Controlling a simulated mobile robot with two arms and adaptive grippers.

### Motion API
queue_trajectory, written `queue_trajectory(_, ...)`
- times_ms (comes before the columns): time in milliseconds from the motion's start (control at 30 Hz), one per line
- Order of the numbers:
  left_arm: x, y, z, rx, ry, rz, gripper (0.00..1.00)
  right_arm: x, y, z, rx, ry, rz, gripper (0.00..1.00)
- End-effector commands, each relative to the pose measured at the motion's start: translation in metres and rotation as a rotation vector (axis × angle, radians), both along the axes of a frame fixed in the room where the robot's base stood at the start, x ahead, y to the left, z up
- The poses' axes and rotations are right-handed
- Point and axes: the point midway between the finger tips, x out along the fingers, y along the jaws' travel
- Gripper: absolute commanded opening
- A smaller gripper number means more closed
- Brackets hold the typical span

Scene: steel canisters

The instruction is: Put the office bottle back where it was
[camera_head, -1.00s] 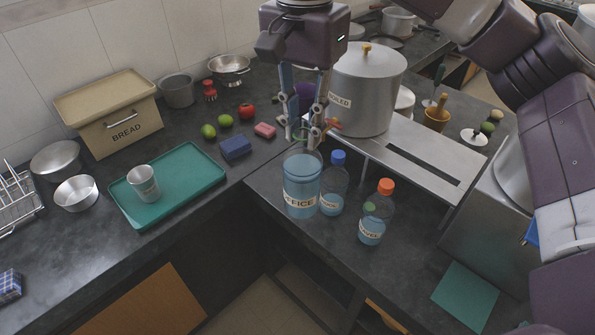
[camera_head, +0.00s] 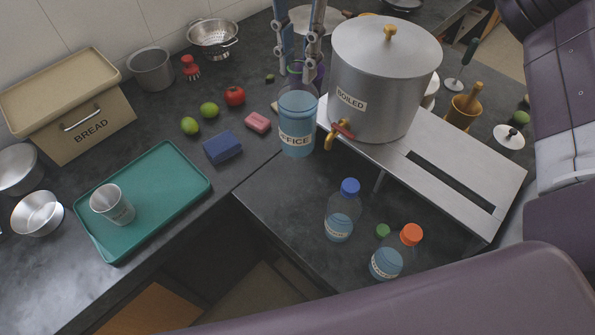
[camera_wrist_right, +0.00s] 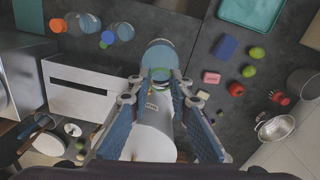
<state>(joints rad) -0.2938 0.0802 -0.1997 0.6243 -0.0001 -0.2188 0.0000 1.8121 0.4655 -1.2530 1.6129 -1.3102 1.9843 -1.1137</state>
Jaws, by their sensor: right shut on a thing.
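The office bottle (camera_head: 297,125) is a wide, clear bottle of blue liquid with a white label ending in "FFICE". My right gripper (camera_head: 303,62) is shut on its upper part from above, and the bottle hangs upright. It is left of the boiler's tap; whether its base touches the counter I cannot tell. In the right wrist view the bottle (camera_wrist_right: 160,53) shows beyond the fingertips (camera_wrist_right: 158,88). A blue-capped bottle (camera_head: 340,217) and an orange-capped bottle (camera_head: 388,261) stand on the counter nearer me. My left gripper is out of view.
The steel boiler (camera_head: 372,90), labelled "BOILED", stands on a metal stand (camera_head: 470,170) right of the bottle, its tap (camera_head: 338,134) close by. A sponge (camera_head: 222,147), pink block (camera_head: 257,122), fruit and a green tray (camera_head: 165,185) lie left.

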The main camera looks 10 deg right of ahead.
Motion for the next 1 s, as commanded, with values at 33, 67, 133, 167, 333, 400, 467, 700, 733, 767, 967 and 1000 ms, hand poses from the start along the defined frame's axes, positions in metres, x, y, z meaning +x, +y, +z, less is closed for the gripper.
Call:
queue_trajectory(33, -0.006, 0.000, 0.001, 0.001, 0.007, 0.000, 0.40, 0.000, -0.001, -0.006, -0.001, 0.002, 0.000, 0.00)
queue_trajectory(67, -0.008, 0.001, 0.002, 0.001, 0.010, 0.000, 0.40, 0.000, -0.001, -0.011, -0.001, 0.001, 0.000, 0.00)
queue_trajectory(133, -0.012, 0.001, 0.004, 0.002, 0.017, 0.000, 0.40, -0.001, -0.001, -0.026, -0.002, 0.005, 0.001, 0.00)
queue_trajectory(167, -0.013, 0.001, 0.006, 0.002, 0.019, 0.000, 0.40, -0.001, -0.001, -0.033, -0.003, 0.006, 0.000, 0.00)
queue_trajectory(333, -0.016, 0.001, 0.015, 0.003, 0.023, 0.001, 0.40, -0.001, -0.001, -0.078, -0.003, 0.006, -0.001, 0.00)
queue_trajectory(400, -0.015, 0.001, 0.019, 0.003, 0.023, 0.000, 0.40, -0.001, -0.001, -0.097, -0.002, 0.006, -0.002, 0.00)
queue_trajectory(467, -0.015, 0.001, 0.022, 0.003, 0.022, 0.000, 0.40, -0.002, -0.001, -0.111, -0.002, 0.006, -0.001, 0.00)
queue_trajectory(700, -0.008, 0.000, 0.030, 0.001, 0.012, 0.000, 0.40, -0.001, 0.000, -0.150, -0.001, 0.002, -0.002, 0.00)
queue_trajectory(733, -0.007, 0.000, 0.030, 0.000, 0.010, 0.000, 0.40, 0.000, 0.000, -0.151, 0.000, 0.001, -0.002, 0.00)
queue_trajectory(767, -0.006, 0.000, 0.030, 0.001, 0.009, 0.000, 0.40, 0.000, 0.000, -0.153, 0.000, 0.001, -0.002, 0.00)
queue_trajectory(967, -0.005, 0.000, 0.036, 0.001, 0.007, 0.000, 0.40, -0.001, -0.001, -0.171, -0.001, 0.005, -0.002, 0.00)
queue_trajectory(1000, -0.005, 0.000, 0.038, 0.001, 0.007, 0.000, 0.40, -0.001, -0.001, -0.177, -0.002, 0.004, -0.002, 0.00)
